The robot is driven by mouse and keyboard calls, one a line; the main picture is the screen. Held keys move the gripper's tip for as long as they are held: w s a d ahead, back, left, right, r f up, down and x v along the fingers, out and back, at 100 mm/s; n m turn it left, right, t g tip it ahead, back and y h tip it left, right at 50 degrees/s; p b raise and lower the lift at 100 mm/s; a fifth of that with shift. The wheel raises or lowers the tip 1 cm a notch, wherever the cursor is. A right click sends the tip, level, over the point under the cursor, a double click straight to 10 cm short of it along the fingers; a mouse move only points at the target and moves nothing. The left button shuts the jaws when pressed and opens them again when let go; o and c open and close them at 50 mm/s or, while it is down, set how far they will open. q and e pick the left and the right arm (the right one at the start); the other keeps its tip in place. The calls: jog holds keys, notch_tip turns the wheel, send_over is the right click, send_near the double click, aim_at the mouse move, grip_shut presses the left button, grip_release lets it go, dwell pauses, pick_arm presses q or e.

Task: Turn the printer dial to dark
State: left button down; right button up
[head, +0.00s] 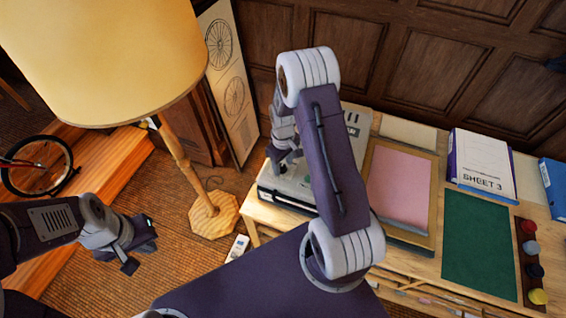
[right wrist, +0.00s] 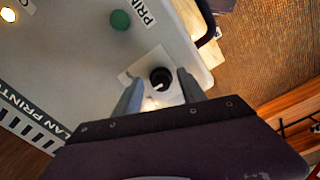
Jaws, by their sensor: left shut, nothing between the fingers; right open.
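The plan printer (head: 298,182) is a pale grey box on the table, partly hidden behind my right arm. In the right wrist view its top (right wrist: 90,60) shows a black dial (right wrist: 160,76) on a light square plate, with a white pointer mark toward the picture's lower left. My right gripper (right wrist: 160,84) is open, with one finger on each side of the dial; I cannot tell whether they touch it. In the head view the right gripper (head: 284,160) is over the printer. My left gripper (head: 142,256) is shut and empty, over the floor at the left.
A green button (right wrist: 120,20) and a small lit lamp (right wrist: 9,14) are also on the printer. Right of the printer are a pink sheet board (head: 402,185), a green mat (head: 480,245), a SHEET 3 box (head: 482,165) and paint pots (head: 533,270). A floor lamp (head: 105,60) stands at the left.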

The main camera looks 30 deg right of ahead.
jog(key=shift+w+a, duration=0.1)
jog(key=shift+a, duration=0.05)
jog(key=shift+c, duration=0.3)
jog(key=shift+w+f, duration=0.1)
jog(key=shift+w, duration=0.15)
grip_shut()
pick_arm(q)
jog(key=shift+w+a+f, duration=0.1)
jog(key=shift+w, duration=0.15)
pick_arm(e)
jog(key=shift+s, duration=0.1)
jog(key=shift+m, duration=0.4)
jog(key=m, duration=0.4)
jog(key=shift+m, duration=0.3)
pick_arm(q)
jog(key=shift+f, duration=0.15)
pick_arm(e)
jog(key=shift+m, duration=2.1)
jog(key=shift+s, duration=0.1)
